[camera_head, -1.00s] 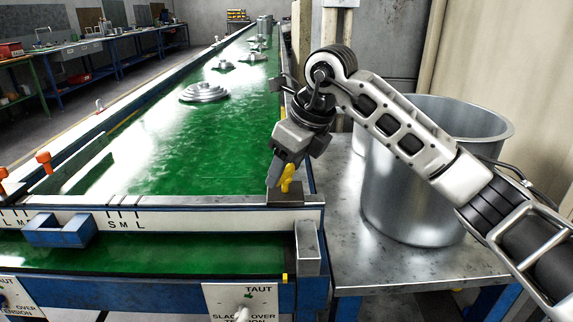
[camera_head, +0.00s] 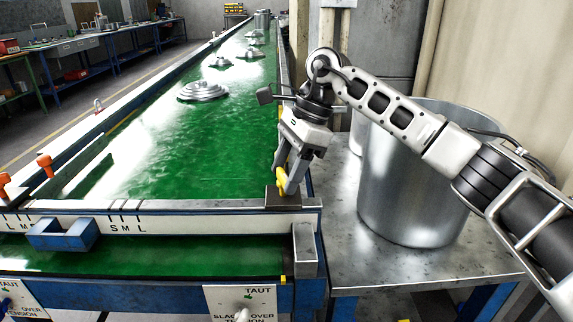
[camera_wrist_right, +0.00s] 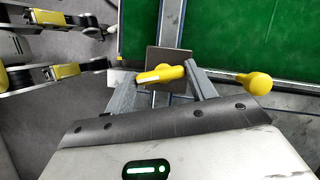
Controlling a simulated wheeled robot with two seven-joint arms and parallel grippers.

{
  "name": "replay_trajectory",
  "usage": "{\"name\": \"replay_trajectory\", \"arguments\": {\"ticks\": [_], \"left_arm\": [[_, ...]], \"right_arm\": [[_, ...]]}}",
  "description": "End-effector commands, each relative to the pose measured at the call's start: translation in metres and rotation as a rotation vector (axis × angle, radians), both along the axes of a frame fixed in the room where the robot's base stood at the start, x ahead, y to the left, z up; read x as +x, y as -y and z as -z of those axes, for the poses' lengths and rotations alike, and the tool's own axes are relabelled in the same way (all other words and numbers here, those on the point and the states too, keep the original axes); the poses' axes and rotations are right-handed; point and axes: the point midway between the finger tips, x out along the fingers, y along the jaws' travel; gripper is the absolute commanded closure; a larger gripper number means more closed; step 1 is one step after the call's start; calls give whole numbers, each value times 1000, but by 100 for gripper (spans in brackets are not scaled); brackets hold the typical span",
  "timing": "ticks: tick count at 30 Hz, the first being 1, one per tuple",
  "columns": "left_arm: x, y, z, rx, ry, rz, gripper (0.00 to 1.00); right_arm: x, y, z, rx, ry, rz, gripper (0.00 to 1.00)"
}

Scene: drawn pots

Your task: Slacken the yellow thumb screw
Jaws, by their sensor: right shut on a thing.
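The yellow thumb screw (camera_head: 281,183) sits on a dark block (camera_head: 284,199) at the near right corner of the green conveyor belt. My right gripper (camera_head: 286,184) reaches down over it and is shut on it, partly hiding it. In the right wrist view the screw's yellow wing (camera_wrist_right: 160,74) lies between the two grey fingers (camera_wrist_right: 163,72), in front of the dark block's square plate. My left gripper is not in view.
A large metal pot (camera_head: 410,190) stands on a metal table (camera_head: 430,265) right of the belt, close to my right arm. Stacked pot lids (camera_head: 203,92) lie on the belt. A yellow ball-ended piece (camera_wrist_right: 256,83) shows beside my right finger. A TAUT/SLACK plate (camera_head: 240,303) is below.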

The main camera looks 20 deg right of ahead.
Motion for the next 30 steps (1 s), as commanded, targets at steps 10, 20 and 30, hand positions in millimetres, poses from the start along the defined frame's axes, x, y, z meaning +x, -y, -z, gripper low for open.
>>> {"name": "replay_trajectory", "arguments": {"ticks": [10, 20, 30], "left_arm": [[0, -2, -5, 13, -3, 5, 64], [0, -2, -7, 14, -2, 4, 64], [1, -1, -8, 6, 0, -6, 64]], "right_arm": [[3, 0, -3, 2, 4, -284, 67], [4, 0, -3, 1, 6, -439, 67], [4, 0, -2, 0, 7, -479, 67]]}}
